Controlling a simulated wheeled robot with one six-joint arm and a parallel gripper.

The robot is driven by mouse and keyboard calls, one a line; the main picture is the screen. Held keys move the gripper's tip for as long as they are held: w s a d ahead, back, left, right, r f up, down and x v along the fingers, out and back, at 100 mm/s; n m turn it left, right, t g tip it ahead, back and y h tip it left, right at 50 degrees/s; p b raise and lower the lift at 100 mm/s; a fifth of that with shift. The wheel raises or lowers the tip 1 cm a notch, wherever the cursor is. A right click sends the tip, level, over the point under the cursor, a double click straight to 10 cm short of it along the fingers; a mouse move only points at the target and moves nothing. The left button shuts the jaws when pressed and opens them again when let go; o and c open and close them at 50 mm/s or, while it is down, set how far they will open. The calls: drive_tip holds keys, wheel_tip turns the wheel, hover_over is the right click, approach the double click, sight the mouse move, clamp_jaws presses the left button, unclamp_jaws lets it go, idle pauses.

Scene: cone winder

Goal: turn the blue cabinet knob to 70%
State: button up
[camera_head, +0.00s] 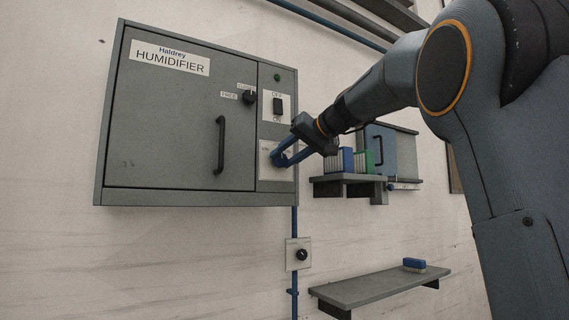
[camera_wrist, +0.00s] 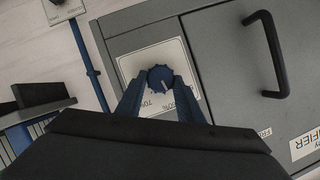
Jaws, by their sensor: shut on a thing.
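The blue knob (camera_wrist: 160,78) sits on a white scale plate (camera_wrist: 133,66) on the grey humidifier cabinet (camera_head: 165,115). In the wrist view it lies between the tips of my gripper (camera_wrist: 161,86), which is shut on it. A pale pointer mark shows on the knob, and a "70%" label is partly visible beside it. In the head view my gripper (camera_head: 278,160) reaches the plate at the cabinet's lower right, and its fingers hide the knob. The exact knob setting cannot be read.
Above the plate are an OFF/ON switch (camera_head: 279,105) and a black selector knob (camera_head: 250,97). The black door handle (camera_head: 220,145) stands out to the left. A lower shelf (camera_head: 380,287) holds a blue brush.

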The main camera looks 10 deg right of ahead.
drive_tip(key=m+y+b, duration=0.2)
drive_tip(key=m, duration=0.1)
drive_tip(key=m+y+b, duration=0.1)
drive_tip(key=shift+w+d+f+m+b, duration=0.1)
drive_tip(key=shift+d+f+m+b, duration=0.15)
drive_tip(key=shift+f+m+b, duration=0.15)
drive_tip(key=m+b, duration=0.1)
drive_tip(key=m, duration=0.1)
drive_tip(key=m+t+y+b, duration=0.1)
drive_tip(key=m+b, duration=0.1)
drive_tip(key=shift+f+y+b, duration=0.15)
drive_tip(key=shift+y+b, duration=0.15)
drive_tip(key=shift+m, duration=0.4)
drive_tip(key=o, duration=1.1)
drive_tip(key=shift+c, duration=0.2)
drive_tip(key=shift+d, duration=0.1)
drive_tip(key=b+v, duration=0.2)
drive_tip(key=v, duration=0.5)
drive_tip(key=shift+s+d, duration=0.2)
drive_tip(key=shift+s, duration=0.1)
